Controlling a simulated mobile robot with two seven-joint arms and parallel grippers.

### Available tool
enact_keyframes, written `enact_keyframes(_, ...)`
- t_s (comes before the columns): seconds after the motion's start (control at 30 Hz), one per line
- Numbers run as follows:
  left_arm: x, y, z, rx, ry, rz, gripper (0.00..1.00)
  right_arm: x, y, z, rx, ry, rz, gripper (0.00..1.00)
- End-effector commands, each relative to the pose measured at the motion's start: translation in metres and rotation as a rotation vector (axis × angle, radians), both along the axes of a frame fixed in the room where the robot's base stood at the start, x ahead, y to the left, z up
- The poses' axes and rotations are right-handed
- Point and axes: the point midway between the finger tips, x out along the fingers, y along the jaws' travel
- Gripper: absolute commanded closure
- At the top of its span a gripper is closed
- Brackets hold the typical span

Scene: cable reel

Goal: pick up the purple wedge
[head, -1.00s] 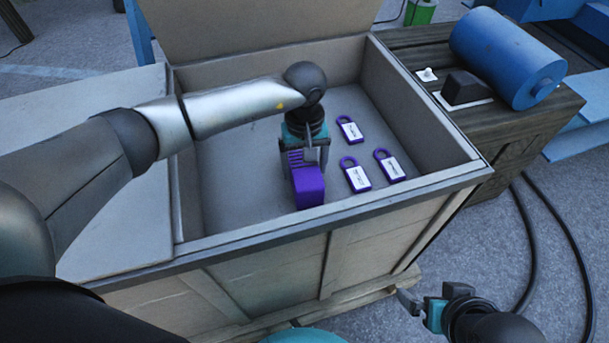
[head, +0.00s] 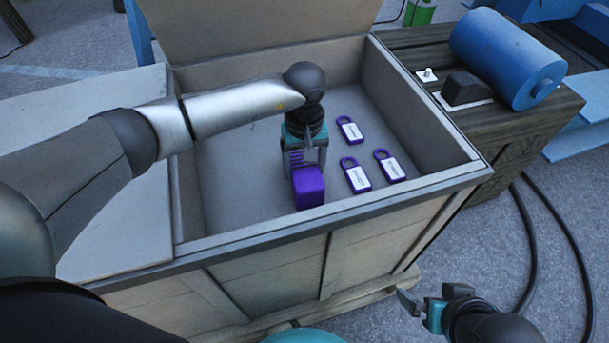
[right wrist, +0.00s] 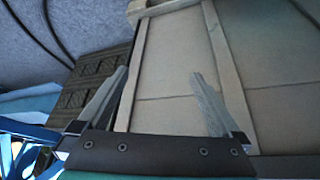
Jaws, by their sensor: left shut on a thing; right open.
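The purple wedge (head: 308,187) is in the open wooden crate (head: 330,215), near its front wall. It is a purple block with a ridged part behind. My left gripper (head: 308,160) points down over it and is shut on it. The gripper and arm hide part of the wedge, and I cannot tell whether it touches the crate floor. My right gripper (head: 422,307) is outside the crate, low at the front right. In the right wrist view my right gripper (right wrist: 155,100) is open and empty, with the crate's side beyond its fingers.
Several purple padlock-shaped tags with white labels, one of them here (head: 355,175), lie in the crate right of the wedge. A wooden box (head: 510,135) with a blue cylinder (head: 508,57) stands at the right. Black cables (head: 535,235) lie on the floor.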

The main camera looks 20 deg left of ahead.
Motion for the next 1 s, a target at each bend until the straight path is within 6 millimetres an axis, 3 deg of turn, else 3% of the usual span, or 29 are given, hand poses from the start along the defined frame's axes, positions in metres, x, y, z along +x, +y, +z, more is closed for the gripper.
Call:
enact_keyframes(0.27, 0.001, 0.000, 0.004, -0.001, -0.004, 0.000, 1.00, 0.000, 0.000, 0.001, 0.000, 0.001, 0.000, 0.00)
enact_keyframes(0.47, 0.002, 0.000, 0.018, -0.001, -0.004, 0.000, 1.00, -0.002, -0.001, -0.004, -0.005, 0.024, -0.001, 0.00)
enact_keyframes(0.67, 0.002, 0.000, 0.048, -0.002, -0.007, 0.000, 1.00, -0.001, -0.003, -0.027, -0.017, 0.078, -0.008, 0.00)
enact_keyframes(1.0, 0.002, 0.000, 0.118, -0.001, -0.006, -0.001, 1.00, -0.009, -0.004, -0.079, -0.028, 0.154, -0.005, 0.00)
